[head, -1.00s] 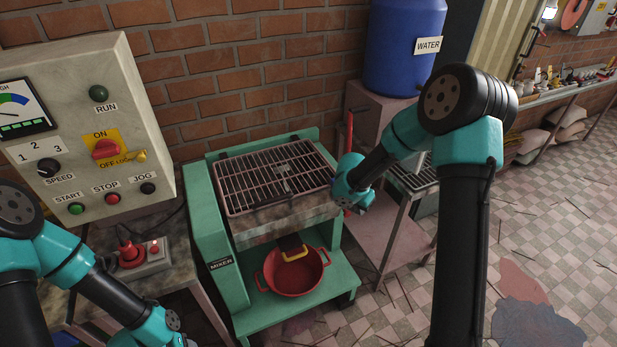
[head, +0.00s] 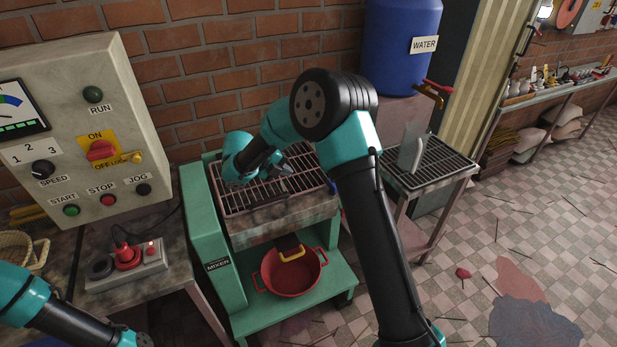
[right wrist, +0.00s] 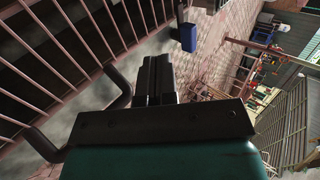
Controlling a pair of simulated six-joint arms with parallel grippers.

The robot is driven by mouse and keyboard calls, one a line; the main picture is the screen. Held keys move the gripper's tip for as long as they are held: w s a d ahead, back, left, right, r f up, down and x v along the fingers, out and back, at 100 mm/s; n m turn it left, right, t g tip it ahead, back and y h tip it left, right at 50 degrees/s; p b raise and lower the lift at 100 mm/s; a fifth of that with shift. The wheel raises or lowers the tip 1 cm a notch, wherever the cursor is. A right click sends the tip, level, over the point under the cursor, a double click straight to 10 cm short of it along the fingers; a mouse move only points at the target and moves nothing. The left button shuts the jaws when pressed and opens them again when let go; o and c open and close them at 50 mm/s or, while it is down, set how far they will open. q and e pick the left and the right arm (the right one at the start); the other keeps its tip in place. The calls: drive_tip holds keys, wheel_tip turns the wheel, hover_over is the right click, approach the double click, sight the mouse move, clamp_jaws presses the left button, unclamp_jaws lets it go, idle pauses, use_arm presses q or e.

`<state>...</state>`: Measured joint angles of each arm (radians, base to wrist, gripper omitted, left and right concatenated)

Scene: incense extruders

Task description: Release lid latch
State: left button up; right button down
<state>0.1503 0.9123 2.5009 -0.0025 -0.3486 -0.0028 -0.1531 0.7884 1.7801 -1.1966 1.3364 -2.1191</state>
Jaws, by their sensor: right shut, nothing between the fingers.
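The mixer (head: 195,215) is green, with a barred lid (head: 240,202) lying flat over its tub. A dark bar handle (head: 268,194) lies across the lid bars; in the right wrist view the bent dark handle (right wrist: 88,112) is left of the fingers. My right gripper (head: 285,164) is shut and empty over the lid's back part; its two dark fingers (right wrist: 158,72) are together in the right wrist view. A small blue block on a dark stem (right wrist: 188,37) is beyond the fingertips; I cannot tell if it is the latch. My left gripper is out of view.
A red pot (head: 290,277) stands on the mixer's lower shelf. A blue water barrel (head: 400,45) and a grated side table (head: 435,165) are at right.

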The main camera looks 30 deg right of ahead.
sight(316, 182)
drive_tip(key=shift+a, duration=0.25)
drive_tip(key=x, duration=1)
drive_tip(key=shift+s+d+f, duration=0.1)
drive_tip(key=shift+d+f, duration=0.05)
drive_tip(key=shift+d, duration=1.9)
drive_tip(key=shift+d, duration=0.1)
